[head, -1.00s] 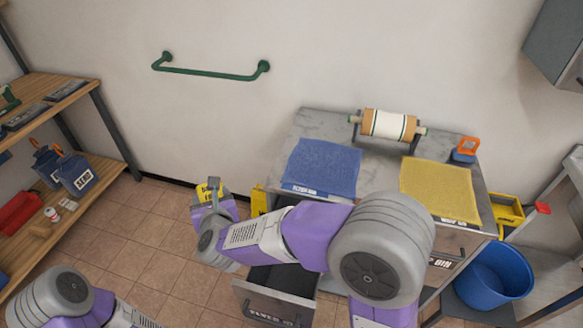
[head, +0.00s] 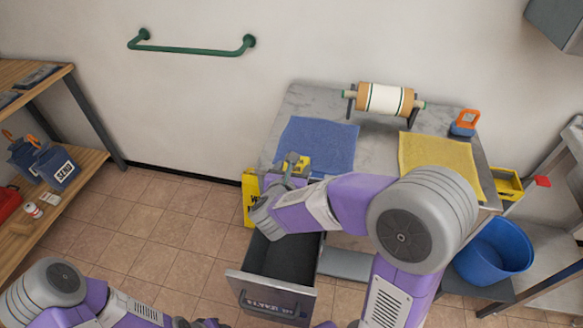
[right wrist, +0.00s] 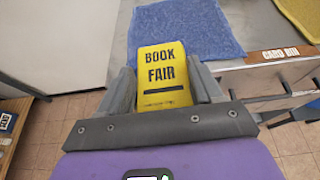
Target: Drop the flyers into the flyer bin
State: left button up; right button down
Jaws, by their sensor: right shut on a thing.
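In the head view my right gripper (head: 291,166) is at the cabinet's left front edge, near the blue mat and seen above the back of an open drawer. This open drawer (head: 272,292) has a dark, seemingly empty interior; its front label is too blurred to read surely. My left arm shows at the bottom left, and only a dark bit of its gripper (head: 195,323) shows at the bottom edge.
The cabinet top carries a blue mat (head: 318,143), a yellow mat (head: 440,162), a paper roll (head: 386,99) and an orange-topped item (head: 465,122). A blue tub (head: 494,252) is at right.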

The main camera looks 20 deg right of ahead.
jog(key=shift+f+b, duration=0.75)
jog(key=shift+f, duration=0.9)
jog(key=shift+c, duration=0.5)
grip_release()
jog(key=p+v, duration=0.1)
jog(key=v, duration=0.5)
jog(key=shift+a+r, duration=0.1)
jog(key=shift+s+a+r+p, duration=0.2)
jog(key=shift+s+a+p, duration=0.15)
jog(key=shift+s, duration=0.25)
